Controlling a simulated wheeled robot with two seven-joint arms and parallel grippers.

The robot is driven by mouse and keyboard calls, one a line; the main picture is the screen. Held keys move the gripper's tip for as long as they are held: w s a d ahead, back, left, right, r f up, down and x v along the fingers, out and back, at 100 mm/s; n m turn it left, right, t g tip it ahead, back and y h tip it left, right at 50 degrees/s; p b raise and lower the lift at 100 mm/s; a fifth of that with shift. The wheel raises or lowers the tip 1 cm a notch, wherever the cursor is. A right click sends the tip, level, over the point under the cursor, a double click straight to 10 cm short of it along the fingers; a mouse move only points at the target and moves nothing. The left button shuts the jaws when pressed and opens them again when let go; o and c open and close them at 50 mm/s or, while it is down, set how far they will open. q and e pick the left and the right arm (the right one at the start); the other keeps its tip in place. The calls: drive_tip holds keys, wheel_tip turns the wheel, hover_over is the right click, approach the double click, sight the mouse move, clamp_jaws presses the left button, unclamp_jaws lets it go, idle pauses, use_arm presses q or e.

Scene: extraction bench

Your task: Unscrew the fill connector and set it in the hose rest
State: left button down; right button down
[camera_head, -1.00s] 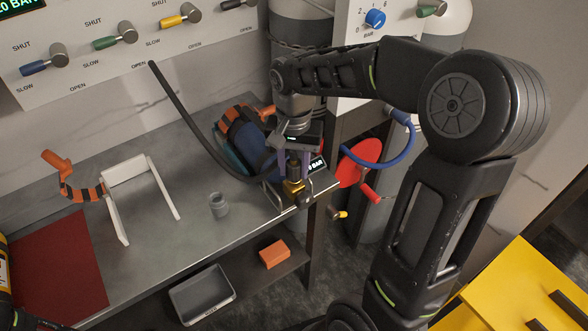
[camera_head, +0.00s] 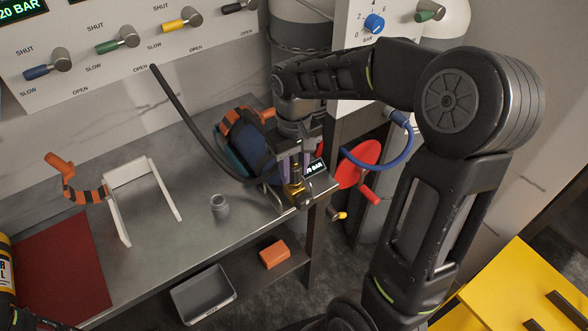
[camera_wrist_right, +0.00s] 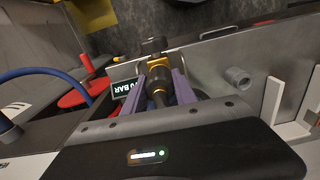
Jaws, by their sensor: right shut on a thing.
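My right gripper (camera_head: 294,170) points down and is shut around the fill connector, a dark piece (camera_wrist_right: 160,88) between its purple fingers in the right wrist view. The connector sits on a brass valve (camera_head: 293,190) at the bench's front right corner; whether its thread is engaged is hidden. A black hose (camera_head: 195,130) arcs from the panel down toward the connector. A small grey open-topped cup (camera_head: 220,206) stands on the bench left of the gripper, also in the right wrist view (camera_wrist_right: 238,77); I cannot tell whether it is the hose rest. My left gripper is not in view.
A small display (camera_head: 315,168) reading BAR is beside the valve. A white frame (camera_head: 118,200) and dark red mat (camera_head: 55,265) are at left. A grey bin (camera_head: 203,294) and orange block (camera_head: 274,254) are on the lower shelf.

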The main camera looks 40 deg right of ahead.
drive_tip(key=n+p, duration=0.1)
drive_tip(key=n, duration=0.4)
drive_tip(key=shift+r+n, duration=0.1)
drive_tip(key=shift+n, duration=0.2)
drive_tip(key=n, duration=0.3)
drive_tip(key=shift+p, duration=0.4)
drive_tip(key=n+p, duration=0.1)
drive_tip(key=n, duration=0.4)
drive_tip(key=shift+r+n, duration=0.1)
drive_tip(key=shift+n, duration=0.2)
drive_tip(key=n+p, duration=0.1)
drive_tip(key=n, duration=0.2)
drive_tip(key=shift+n+p, duration=0.35)
drive_tip(key=shift+n, duration=0.55)
drive_tip(key=c, duration=1)
unclamp_jaws()
drive_tip(key=shift+o, duration=0.2)
drive_tip(key=shift+f, duration=0.2)
